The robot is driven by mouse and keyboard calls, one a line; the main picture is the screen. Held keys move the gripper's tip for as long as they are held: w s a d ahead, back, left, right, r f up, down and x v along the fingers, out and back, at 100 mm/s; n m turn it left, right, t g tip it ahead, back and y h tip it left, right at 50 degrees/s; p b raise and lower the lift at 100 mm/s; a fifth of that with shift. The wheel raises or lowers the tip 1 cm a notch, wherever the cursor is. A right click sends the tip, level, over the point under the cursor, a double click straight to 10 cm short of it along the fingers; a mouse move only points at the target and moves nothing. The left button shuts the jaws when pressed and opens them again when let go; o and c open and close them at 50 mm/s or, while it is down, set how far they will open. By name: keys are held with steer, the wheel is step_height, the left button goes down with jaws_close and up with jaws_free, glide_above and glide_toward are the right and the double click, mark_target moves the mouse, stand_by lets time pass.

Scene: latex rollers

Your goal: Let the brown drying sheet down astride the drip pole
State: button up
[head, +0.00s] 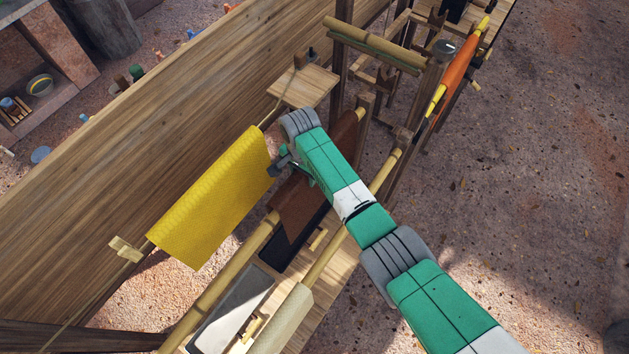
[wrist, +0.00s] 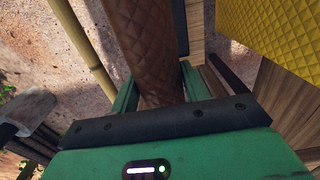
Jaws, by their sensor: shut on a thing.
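My gripper (head: 288,165) is shut on the brown drying sheet (head: 298,207). The quilted brown sheet also shows between the green fingers in the wrist view (wrist: 145,45). In the head view its near part hangs below my gripper and its far part shows beyond my arm. The sheet lies in line with a bamboo pole (head: 232,263), whose near length is bare and whose far tip shows past the sheet. I cannot tell whether the sheet rests on this pole or hangs just above it. My arm hides the sheet's middle.
A yellow sheet (head: 212,197) hangs on a line at the left, close to my gripper. A second bamboo pole (head: 360,200) runs parallel at the right, with a cream sheet (head: 283,320) at its near end. Dark and grey trays (head: 232,310) lie below. A wooden wall (head: 110,160) stands at the left.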

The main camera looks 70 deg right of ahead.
step_height(320, 180, up, 9)
steer(key=p, duration=0.7)
steer(key=shift+f, duration=0.2)
step_height(320, 180, up, 16)
stand_by(0.6)
